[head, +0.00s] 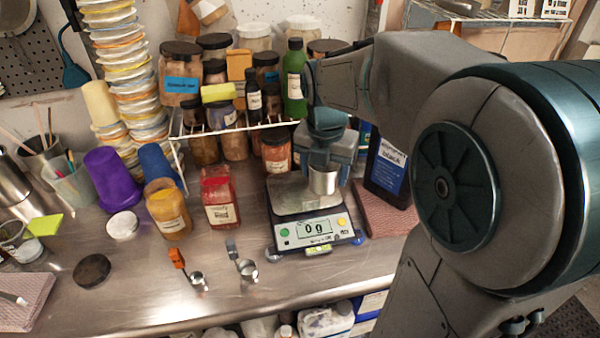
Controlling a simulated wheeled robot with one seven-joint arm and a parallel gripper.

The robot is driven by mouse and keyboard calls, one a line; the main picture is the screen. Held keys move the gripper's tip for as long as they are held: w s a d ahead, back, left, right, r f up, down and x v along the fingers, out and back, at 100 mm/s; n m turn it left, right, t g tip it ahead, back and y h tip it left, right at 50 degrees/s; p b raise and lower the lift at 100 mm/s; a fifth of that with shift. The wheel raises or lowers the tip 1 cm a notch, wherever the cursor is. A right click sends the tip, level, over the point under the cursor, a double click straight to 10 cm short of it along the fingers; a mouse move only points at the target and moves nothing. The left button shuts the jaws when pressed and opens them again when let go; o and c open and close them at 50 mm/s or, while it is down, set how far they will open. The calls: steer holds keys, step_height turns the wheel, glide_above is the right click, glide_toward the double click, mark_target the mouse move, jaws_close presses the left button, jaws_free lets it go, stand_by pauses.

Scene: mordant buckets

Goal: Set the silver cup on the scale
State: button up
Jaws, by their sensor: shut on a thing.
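The silver cup (323,181) is a small metal cup. My gripper (322,165) points down and is shut on it; the arm hides part of the grip. The cup shows over the right side of the scale's plate. The scale (309,232) stands on the metal counter, and its display reads 0 g. I cannot see clearly whether the cup's base touches the plate.
A yellow jar (167,209) and a red jar (220,202) stand left of the scale. Two small metal scoops (195,278) (246,268) lie in front. A wire rack (240,128) with bottles stands behind. A dark container (388,165) is close on the right.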

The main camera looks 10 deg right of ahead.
steer(key=w+f, duration=0.2)
steer(key=w, duration=0.1)
steer(key=w+a+f+p, duration=0.1)
steer(key=w+f, duration=0.1)
steer(key=w, duration=0.1)
steer(key=w+f, duration=0.2)
steer(key=w, duration=0.2)
steer(key=shift+a+p, duration=0.35)
steer(key=shift+f+p, duration=0.3)
steer(key=shift+f, duration=1.85)
steer(key=shift+f, duration=0.15)
steer(key=o, duration=1)
steer(key=shift+c, duration=0.2)
